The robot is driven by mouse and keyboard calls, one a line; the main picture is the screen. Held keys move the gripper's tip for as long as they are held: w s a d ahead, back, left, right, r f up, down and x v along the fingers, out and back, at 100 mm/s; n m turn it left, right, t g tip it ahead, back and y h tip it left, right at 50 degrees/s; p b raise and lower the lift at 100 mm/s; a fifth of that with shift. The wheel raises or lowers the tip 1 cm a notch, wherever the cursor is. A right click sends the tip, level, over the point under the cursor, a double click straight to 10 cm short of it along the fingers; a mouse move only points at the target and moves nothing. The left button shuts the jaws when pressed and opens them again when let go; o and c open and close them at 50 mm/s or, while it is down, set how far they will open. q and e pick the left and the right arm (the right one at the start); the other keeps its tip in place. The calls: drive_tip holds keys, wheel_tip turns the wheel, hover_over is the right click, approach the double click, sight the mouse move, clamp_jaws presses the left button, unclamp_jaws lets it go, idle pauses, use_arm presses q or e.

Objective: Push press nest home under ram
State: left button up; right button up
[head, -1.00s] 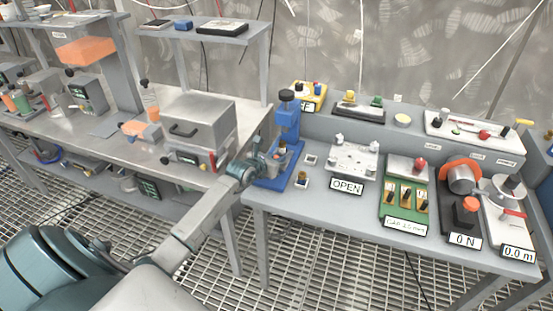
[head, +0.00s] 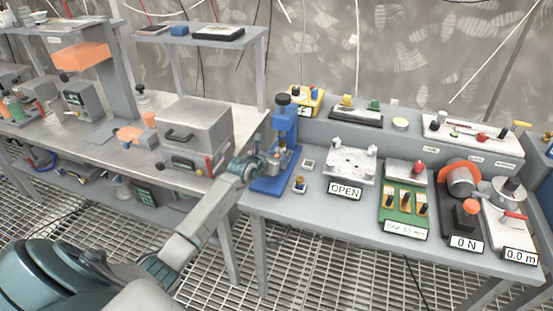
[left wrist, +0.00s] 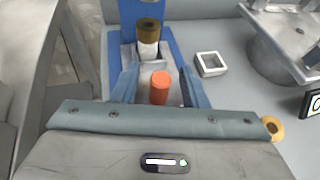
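The blue press (head: 286,122) stands at the left end of the right-hand bench, its dark-capped column upright. In the left wrist view, a brown-and-white cylinder (left wrist: 149,38), apparently the ram, hangs in front of the blue column. The grey press nest (left wrist: 147,68) sits below it, partly hidden by the fingers. An orange knob (left wrist: 160,88) stands in front of the nest. My left gripper (left wrist: 158,72) is open, with one blue finger on each side of the knob; finger contact with the nest cannot be told. It also shows at the press in the head view (head: 266,162). My right gripper is out of view.
A small white square holder (left wrist: 210,64) lies right of the press. A white fixture (head: 350,163) with an OPEN sign and a green board (head: 402,215) are farther right. A grey box (head: 195,125) stands left on the neighbouring bench. The bench front edge is close below the gripper.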

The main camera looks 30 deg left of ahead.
use_arm(q)
drive_tip(key=b+v, duration=0.1)
drive_tip(key=v, duration=0.9)
drive_tip(key=shift+s+r, duration=0.25)
drive_tip(key=shift+s, duration=0.1)
idle(0.3)
